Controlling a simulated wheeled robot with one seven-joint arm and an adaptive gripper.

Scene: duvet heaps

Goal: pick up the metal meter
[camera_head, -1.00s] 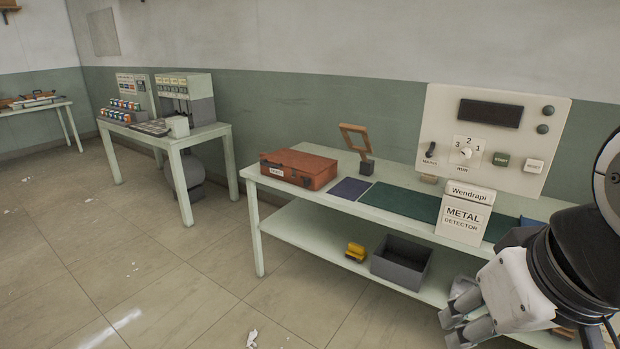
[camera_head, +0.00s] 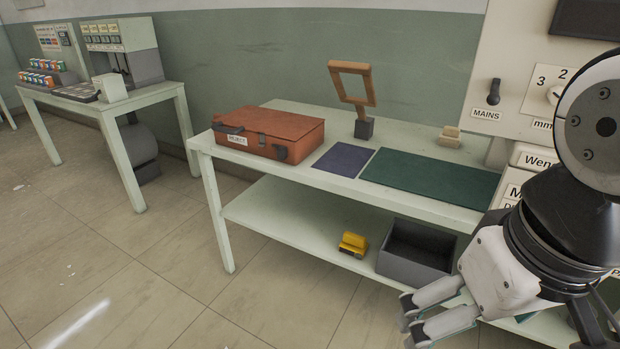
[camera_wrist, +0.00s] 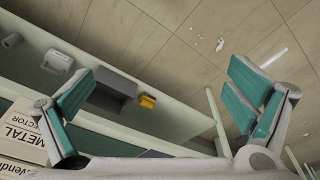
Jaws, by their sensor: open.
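A white carton printed "Metal detector" (camera_head: 522,163) stands on the table at right, mostly hidden behind my arm. Its printed side also shows at the lower left of the wrist view (camera_wrist: 22,138). A small yellow object (camera_head: 353,244) lies on the lower shelf, left of a grey open bin (camera_head: 405,268); it also shows in the wrist view (camera_wrist: 147,101). I cannot tell which thing is the metal meter. My gripper (camera_head: 411,322) is open and empty, in front of the lower shelf. Its teal-padded fingers (camera_wrist: 162,105) are wide apart in the wrist view.
The table (camera_head: 400,196) holds an orange-red case (camera_head: 275,130), a wooden frame on a stand (camera_head: 352,85), and purple and green mats (camera_head: 430,185). A white panel (camera_head: 500,70) stands behind. Another table (camera_head: 130,105) is at left.

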